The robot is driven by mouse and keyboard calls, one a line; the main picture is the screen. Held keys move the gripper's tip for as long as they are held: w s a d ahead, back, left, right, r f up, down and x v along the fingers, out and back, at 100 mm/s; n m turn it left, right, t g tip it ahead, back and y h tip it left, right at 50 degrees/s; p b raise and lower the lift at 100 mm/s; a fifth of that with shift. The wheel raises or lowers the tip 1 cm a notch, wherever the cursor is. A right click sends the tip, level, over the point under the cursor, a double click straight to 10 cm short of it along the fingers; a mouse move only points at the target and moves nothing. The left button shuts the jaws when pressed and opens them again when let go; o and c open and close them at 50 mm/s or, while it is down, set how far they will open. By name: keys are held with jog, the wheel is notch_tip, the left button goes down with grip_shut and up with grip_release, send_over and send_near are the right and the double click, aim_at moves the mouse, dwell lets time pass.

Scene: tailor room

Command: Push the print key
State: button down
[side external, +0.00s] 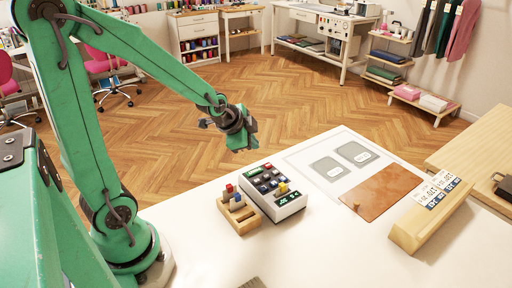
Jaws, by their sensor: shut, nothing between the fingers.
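A white keypad device (293,203) stands on the white table. Its sloped top carries several dark keys (267,181), a red key and a yellow key (283,188), with a small dark panel with green marks on its front. Key labels are too small to read, so I cannot tell which is the print key. My gripper (241,144) is shut and empty. It hangs in the air above and behind the device, to the left of it in the picture, apart from the keys.
A small wooden holder (246,222) with red-topped and blue-grey pieces stands left of the device. A brown board (383,190) and a sheet with grey panels (327,168) lie to the right. A wooden block with printed tags (407,238) stands further right. The front table is mostly clear.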

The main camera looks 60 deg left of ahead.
aim_at(253, 172)
jog(key=shift+f, duration=3.2)
jog(key=shift+d+f, duration=0.1)
jog(key=shift+f, duration=0.75)
dwell(0.6)
jog(key=shift+r, duration=0.85)
jog(key=shift+r, duration=0.1)
dwell(0.3)
jog(key=shift+r, duration=2.45)
